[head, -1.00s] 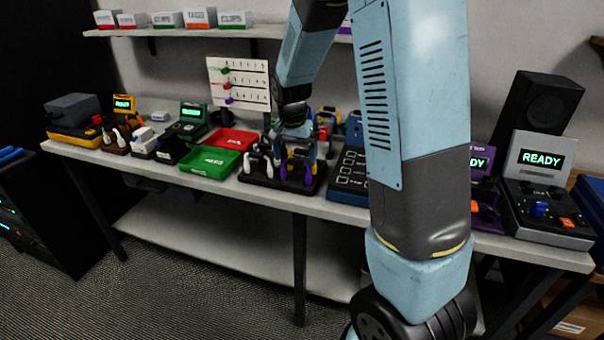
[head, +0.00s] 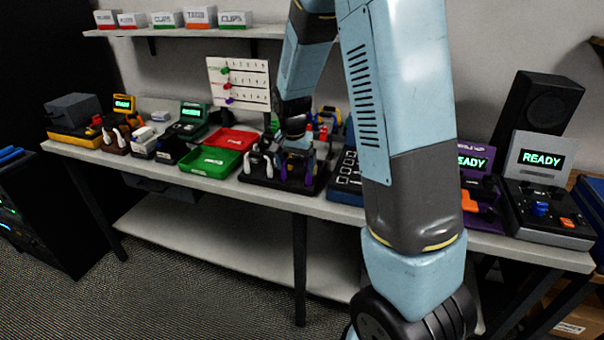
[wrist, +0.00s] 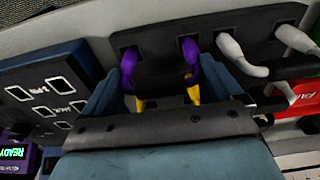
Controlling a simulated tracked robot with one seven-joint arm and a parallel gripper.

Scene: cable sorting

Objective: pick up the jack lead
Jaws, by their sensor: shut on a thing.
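A purple lead (wrist: 189,58) with yellow ends shows in the wrist view, its two purple parts standing at slots in a black rack (wrist: 155,35). It is the lead between my fingers; no label on it tells whether it is the jack lead. My gripper (wrist: 165,90) is shut on it, one finger on each side, with the lead still at the rack. In the head view my gripper (head: 297,150) points down over the rack (head: 262,178), and purple parts of the lead (head: 283,172) show beneath it. The grip contact itself is partly hidden.
A white lead (wrist: 235,52) stands close beside in the same rack. A blue panel (wrist: 45,90) with marked square openings lies on the other side. Green (head: 210,162) and red (head: 232,141) trays sit left on the bench. A purple READY device (head: 478,180) stands right.

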